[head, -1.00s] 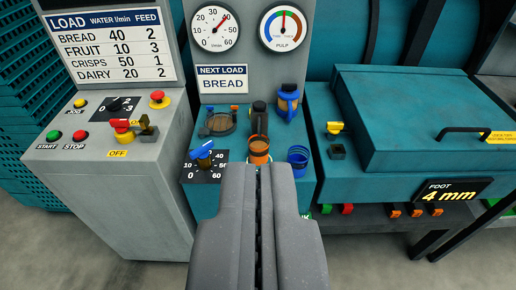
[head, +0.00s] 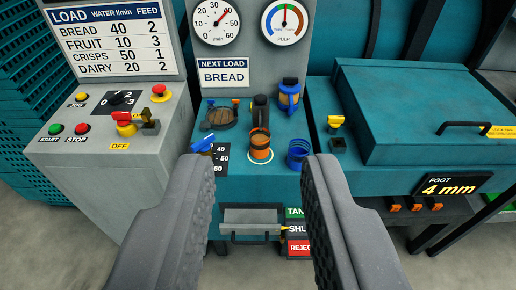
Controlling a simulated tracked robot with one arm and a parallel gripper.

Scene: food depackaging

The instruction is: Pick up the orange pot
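The orange pot (head: 260,146) is a small upright cup with orange bands and brownish contents. It stands inside a pale ring marked on the teal worktop, below the gauges. My gripper (head: 252,165) is open and empty, its two grey fingers spread wide at the lower part of the head view. The pot shows between and beyond the fingertips, touching neither. The left finger hides part of the dial with the blue handle.
A blue pot (head: 298,154) stands just right of the orange pot. A dark upright fitting (head: 260,111) is close behind it, a blue-framed jar (head: 289,95) behind right, a round sieve-like part (head: 219,117) behind left. A blue-handled dial (head: 203,146) is at left. A drawer-like handle (head: 251,229) is below.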

